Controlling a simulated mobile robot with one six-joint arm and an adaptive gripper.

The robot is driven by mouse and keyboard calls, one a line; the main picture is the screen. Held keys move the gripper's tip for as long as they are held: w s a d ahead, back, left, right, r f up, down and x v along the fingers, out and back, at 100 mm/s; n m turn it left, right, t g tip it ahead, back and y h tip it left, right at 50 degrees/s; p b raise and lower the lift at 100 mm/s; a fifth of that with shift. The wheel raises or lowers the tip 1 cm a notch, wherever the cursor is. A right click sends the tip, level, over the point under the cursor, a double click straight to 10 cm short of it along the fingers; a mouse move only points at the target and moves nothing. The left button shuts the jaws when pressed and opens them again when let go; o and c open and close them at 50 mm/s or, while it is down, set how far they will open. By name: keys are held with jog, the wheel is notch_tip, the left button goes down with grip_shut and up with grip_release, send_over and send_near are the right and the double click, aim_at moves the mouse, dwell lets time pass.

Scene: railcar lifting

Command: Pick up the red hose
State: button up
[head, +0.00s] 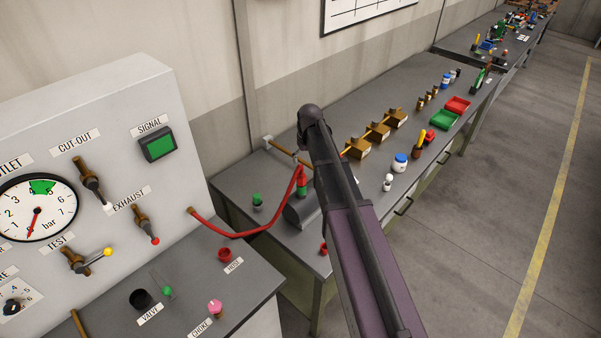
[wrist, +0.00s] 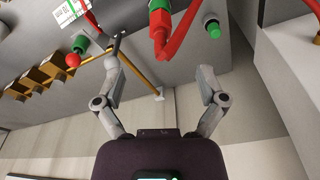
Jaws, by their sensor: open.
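The red hose (head: 250,234) runs from a brass port on the panel's side, sags, then rises to its other end beside the grey cylinder on the bench. My gripper (wrist: 160,66) is open and empty. In the wrist view its two fingers are spread, and the hose bend shows beyond the tips, roughly between them. I cannot tell the remaining distance. In the head view my arm hides part of the bench near the hose end.
The white control panel (head: 120,105) with gauge and levers stands at left. Brass blocks (head: 378,131), small bottles, a green tray (head: 444,119) and a red tray (head: 457,104) are farther along the bench. A green knob (wrist: 212,30) is close to the hose. Floor at right is clear.

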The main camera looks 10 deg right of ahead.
aim_at(301, 176)
jog(key=shift+w+r, duration=0.4)
jog(key=shift+r, duration=0.05)
jog(key=shift+f, duration=0.2)
jog(key=f+b, duration=0.5)
jog(key=w+f+b, duration=0.1)
jog(key=f+b, duration=0.1)
jog(key=b, duration=0.1)
jog(key=shift+w+a+f, duration=0.1)
jog(key=shift+a+f, duration=0.05)
jog(key=shift+f, duration=0.45)
jog(key=shift+w+f, duration=0.1)
jog(key=f+b, duration=0.1)
jog(key=w+f+b, duration=0.1)
jog(key=f+b, duration=0.1)
jog(key=shift+a, duration=0.2)
jog(key=shift+w+f+b, duration=0.1)
jog(key=shift+f+b, duration=0.8)
jog(key=shift+b, duration=0.25)
